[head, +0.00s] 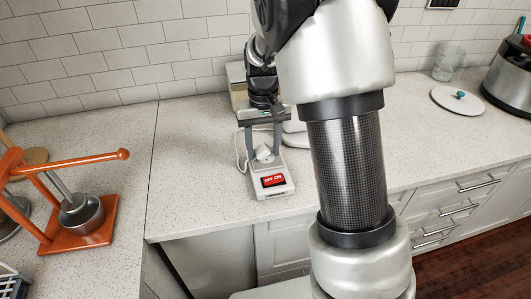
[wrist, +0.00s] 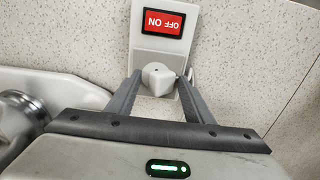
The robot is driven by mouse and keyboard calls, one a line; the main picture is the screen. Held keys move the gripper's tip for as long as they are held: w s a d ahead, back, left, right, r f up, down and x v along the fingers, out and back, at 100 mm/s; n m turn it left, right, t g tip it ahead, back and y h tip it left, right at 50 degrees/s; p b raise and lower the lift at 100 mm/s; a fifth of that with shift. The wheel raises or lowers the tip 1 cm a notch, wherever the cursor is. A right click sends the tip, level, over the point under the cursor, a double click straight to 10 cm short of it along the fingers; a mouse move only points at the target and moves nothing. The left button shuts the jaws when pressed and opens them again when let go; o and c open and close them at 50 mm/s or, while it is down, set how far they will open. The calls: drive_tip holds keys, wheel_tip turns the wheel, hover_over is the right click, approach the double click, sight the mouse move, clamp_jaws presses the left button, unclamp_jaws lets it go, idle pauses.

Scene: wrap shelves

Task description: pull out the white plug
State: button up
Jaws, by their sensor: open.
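The white plug (wrist: 158,76) sits in a white power strip (wrist: 176,48) with a red on/off switch (wrist: 162,22). My gripper (wrist: 156,82) is open, with one finger on each side of the plug. I cannot tell whether the fingers touch it. In the head view, my gripper (head: 263,128) reaches down over the strip (head: 272,190) on the counter. The plug (head: 264,153) shows just in front of the fingers, behind the red switch (head: 273,181).
A white cord (head: 240,150) loops left of the strip. An orange press (head: 75,215) stands on the left counter. A white lid (head: 445,99), a glass jar (head: 447,64) and a dark appliance (head: 508,80) are at the right. The counter left of the strip is clear.

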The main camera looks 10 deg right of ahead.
sight(263, 147)
drive_tip(key=shift+s+a+f, duration=0.1)
drive_tip(key=shift+f, duration=0.05)
clamp_jaws()
drive_tip(key=shift+r+p, duration=0.4)
drive_tip(key=shift+r, duration=0.05)
drive_tip(key=shift+r+p, duration=2)
drive_tip(key=shift+r, duration=0.65)
